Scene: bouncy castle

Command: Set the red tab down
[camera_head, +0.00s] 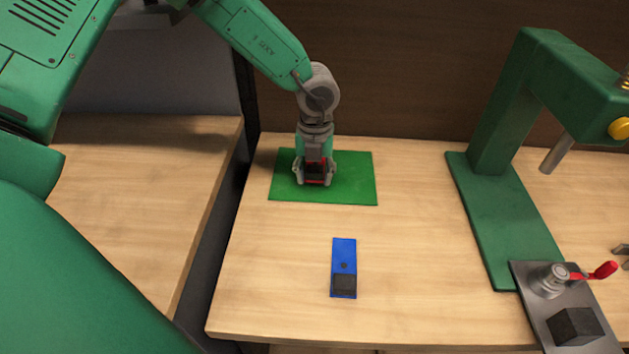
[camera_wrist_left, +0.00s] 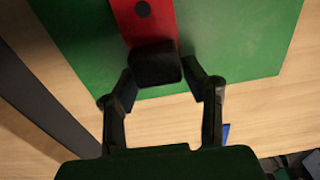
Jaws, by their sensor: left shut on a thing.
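The red tab (camera_wrist_left: 148,28) is a flat red strip with a dark round spot and a black block (camera_wrist_left: 155,64) at its near end. My left gripper (camera_wrist_left: 155,78) is shut on that black block, with one finger on each side of it. In the head view my left gripper (camera_head: 314,180) points down over the green mat (camera_head: 352,184), and a little of the red tab shows between its fingers. The tab is over the mat; I cannot tell whether it touches it.
A blue tab (camera_head: 344,252) with a black block lies on the wooden table (camera_head: 270,275) in front of the mat. A green press-like stand (camera_head: 500,215) is at the right, with a metal plate (camera_head: 570,325) and red-handled clamp (camera_head: 590,272) before it. The table between is clear.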

